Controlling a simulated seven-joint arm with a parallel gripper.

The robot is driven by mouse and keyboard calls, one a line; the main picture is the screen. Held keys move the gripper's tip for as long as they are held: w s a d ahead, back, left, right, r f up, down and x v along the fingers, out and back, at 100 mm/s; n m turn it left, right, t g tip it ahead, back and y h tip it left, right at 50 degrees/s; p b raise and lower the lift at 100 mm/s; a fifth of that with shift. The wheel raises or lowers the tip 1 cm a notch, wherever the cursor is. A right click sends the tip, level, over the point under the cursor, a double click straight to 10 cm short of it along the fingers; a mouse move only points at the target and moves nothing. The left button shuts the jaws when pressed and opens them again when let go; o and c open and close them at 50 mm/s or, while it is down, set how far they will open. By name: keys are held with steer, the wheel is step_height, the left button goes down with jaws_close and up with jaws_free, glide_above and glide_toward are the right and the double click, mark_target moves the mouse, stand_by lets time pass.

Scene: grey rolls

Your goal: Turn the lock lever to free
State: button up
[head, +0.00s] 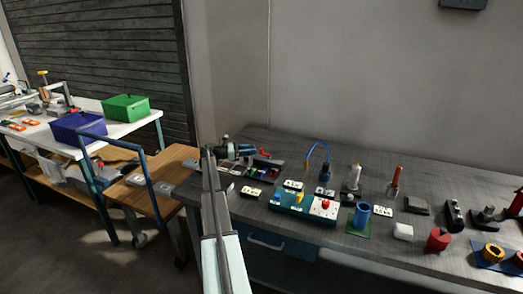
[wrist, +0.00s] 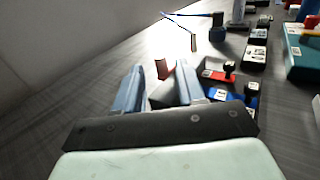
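My gripper (wrist: 158,85) is open, its two pale blue fingers apart. A small red piece (wrist: 162,68), which may be the lock lever, shows between and beyond the fingertips in the wrist view. A dark grey block (wrist: 164,92) is partly visible between the fingers, and the right finger hides part of it. I cannot tell whether a finger touches either. In the head view my gripper (head: 246,151) is over the left part of the dark bench, with a red tip (head: 263,152) just to its right. The lever's position cannot be read.
Red (wrist: 217,76) and blue (wrist: 226,96) plates with black knobs lie right of the fingers. The bench's left side in the wrist view is clear.

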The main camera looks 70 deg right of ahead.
mark_target(262, 149)
steer(key=shift+x, duration=2.95)
jaws_close()
